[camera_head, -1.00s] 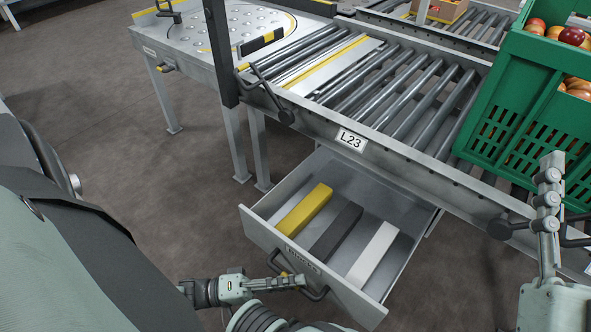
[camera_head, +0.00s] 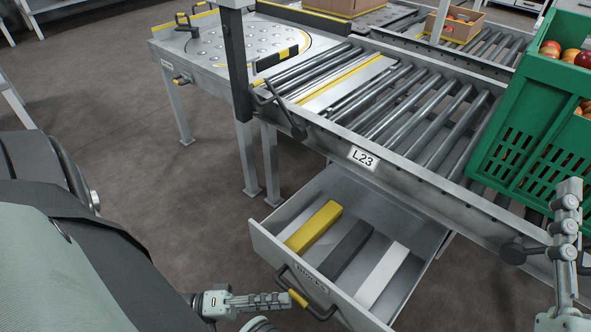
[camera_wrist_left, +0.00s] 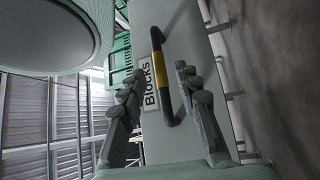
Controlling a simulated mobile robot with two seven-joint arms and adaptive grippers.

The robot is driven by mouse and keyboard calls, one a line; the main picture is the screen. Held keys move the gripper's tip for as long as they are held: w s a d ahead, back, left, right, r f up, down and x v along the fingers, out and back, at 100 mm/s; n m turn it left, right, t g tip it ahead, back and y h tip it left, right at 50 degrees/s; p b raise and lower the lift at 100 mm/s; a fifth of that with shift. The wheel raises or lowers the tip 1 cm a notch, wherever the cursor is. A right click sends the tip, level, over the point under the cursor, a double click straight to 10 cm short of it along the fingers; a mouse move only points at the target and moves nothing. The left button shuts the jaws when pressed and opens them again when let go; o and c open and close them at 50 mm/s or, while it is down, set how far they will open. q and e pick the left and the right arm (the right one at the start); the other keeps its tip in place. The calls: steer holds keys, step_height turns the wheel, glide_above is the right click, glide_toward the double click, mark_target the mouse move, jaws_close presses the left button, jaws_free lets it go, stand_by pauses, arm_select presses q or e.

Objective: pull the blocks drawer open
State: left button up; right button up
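The blocks drawer (camera_head: 275,243) stands pulled out under the roller conveyor. A yellow block (camera_head: 313,227), a dark grey block (camera_head: 346,250) and a white block (camera_head: 381,275) lie in it. Its front carries a dark bar handle with a yellow middle (camera_head: 299,298) and a "Blocks" label, also readable in the left wrist view (camera_wrist_left: 150,84). My left gripper (camera_head: 288,300) is at the handle. In the left wrist view its fingers (camera_wrist_left: 160,100) are spread apart, with the handle (camera_wrist_left: 158,66) between them, apparently untouched. My right gripper (camera_head: 568,205) is raised at the right edge; its opening is unclear.
The conveyor (camera_head: 400,105), marked L23, runs above the drawer. A green crate (camera_head: 525,115) of red fruit stands on it at right. A ball-transfer table (camera_head: 205,55) adjoins at the upper left. The floor (camera_head: 150,160) left of the drawer is clear.

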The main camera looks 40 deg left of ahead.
arm_select(q)
steer(key=v, duration=0.7)
steer(key=shift+s+a, duration=0.1)
steer(key=shift+s, duration=0.05)
stand_by(0.3)
